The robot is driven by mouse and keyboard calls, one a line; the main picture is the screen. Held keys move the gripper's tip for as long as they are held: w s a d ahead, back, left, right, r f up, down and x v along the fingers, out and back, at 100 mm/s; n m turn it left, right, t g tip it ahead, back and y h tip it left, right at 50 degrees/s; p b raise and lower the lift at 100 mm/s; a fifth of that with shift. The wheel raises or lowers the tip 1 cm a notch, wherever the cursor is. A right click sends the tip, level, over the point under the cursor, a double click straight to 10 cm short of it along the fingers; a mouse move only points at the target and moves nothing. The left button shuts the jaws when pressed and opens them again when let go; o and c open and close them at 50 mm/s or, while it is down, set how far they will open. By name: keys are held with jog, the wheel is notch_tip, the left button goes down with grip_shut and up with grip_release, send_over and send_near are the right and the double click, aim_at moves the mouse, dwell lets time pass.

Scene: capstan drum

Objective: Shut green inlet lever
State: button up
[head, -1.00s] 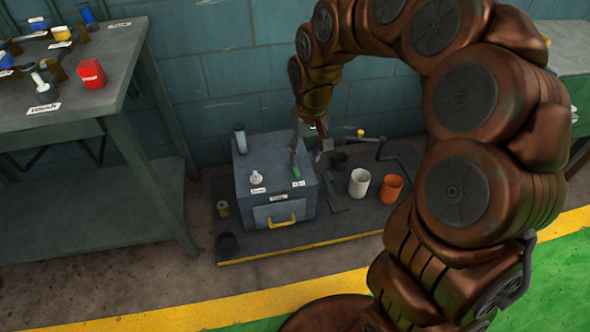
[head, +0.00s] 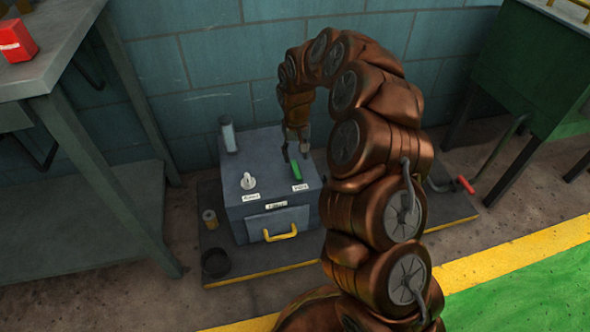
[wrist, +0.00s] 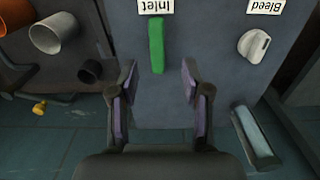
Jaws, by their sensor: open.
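The green inlet lever (head: 296,172) stands on the top of a grey box (head: 240,210), behind a small white label. In the wrist view the green lever (wrist: 156,46) lies in line with the label reading Inlet (wrist: 156,6). My gripper (head: 294,150) is over the back of the box top, just behind the lever. In the wrist view my gripper (wrist: 158,72) is open, with its fingers apart on either side of the lever's near end. The lever lies between and ahead of the fingertips, and I cannot tell whether they touch it.
A white bleed knob (head: 248,181) is on the box top, left of the lever. A clear cylinder (head: 228,135) rises at the box's back left. A yellow handle (head: 281,233) is on the box front. White (wrist: 53,32) and orange (wrist: 17,14) cups stand beside the box.

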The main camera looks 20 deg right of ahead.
aim_at(297, 172)
jog(key=f+b, duration=0.1)
jog(key=f, duration=0.4)
jog(key=f+b, duration=0.1)
jog(key=f, duration=0.1)
jog(key=shift+d+f+b, duration=0.15)
jog(key=shift+d+b, duration=0.1)
jog(key=shift+b, duration=0.05)
jog(key=shift+c, duration=0.4)
grip_shut()
